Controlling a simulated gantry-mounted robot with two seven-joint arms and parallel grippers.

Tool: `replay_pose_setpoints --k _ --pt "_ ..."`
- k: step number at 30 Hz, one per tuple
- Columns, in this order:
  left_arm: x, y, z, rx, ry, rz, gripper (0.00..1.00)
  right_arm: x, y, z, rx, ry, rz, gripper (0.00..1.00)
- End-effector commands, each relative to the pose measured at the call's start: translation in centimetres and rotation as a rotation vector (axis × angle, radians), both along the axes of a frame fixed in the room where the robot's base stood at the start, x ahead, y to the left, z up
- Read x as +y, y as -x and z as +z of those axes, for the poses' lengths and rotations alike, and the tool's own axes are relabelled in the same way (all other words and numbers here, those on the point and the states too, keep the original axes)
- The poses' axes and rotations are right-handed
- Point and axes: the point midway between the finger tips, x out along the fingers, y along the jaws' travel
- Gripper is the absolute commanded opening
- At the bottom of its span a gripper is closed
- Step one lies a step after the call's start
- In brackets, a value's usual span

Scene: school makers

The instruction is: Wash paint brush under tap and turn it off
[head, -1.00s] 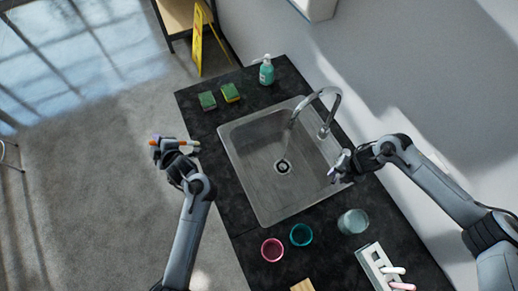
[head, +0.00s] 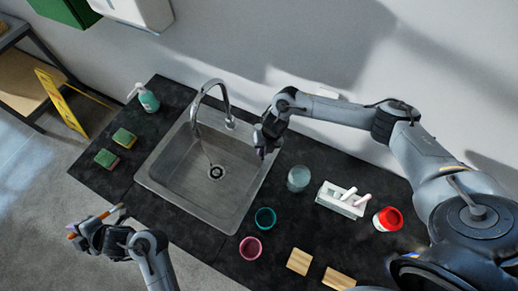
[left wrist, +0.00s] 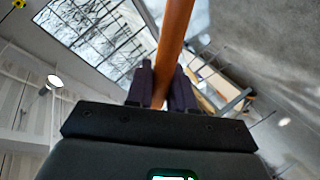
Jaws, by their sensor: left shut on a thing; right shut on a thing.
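The paint brush (head: 107,213) has an orange handle and lies across the jaws of my left gripper (head: 84,236), which is shut on it left of the counter. Its orange handle (left wrist: 174,45) also shows in the left wrist view. The curved metal tap (head: 208,88) stands at the back of the steel sink (head: 160,188). A thin stream of water (head: 207,153) seems to fall from the spout toward the drain. My right gripper (head: 264,148) is over the sink's right rim, right of the tap. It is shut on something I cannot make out.
Two sponges (head: 124,138) and a soap bottle (head: 148,99) stand left of the sink. A teal cup (head: 265,218), pink cup (head: 250,248), glass jar (head: 298,178), white holder (head: 340,200) and red-lidded jar (head: 388,219) stand to the right.

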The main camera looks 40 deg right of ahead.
Motion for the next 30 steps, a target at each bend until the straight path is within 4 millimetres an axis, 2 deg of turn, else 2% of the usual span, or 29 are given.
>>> replay_pose_setpoints --k 8,19,30 --pt "0.0 0.0 1.1 0.000 0.000 0.000 0.05 1.2 -0.8 0.2 0.001 -0.001 -0.114 0.00" --pt "0.0 0.0 2.8 0.000 0.000 0.000 0.05 3.6 -3.2 0.2 0.001 -0.002 -0.387 0.00" --pt "0.0 0.0 3.5 0.000 0.000 0.000 0.05 4.6 -5.1 0.1 -0.001 -0.001 -0.569 0.00"
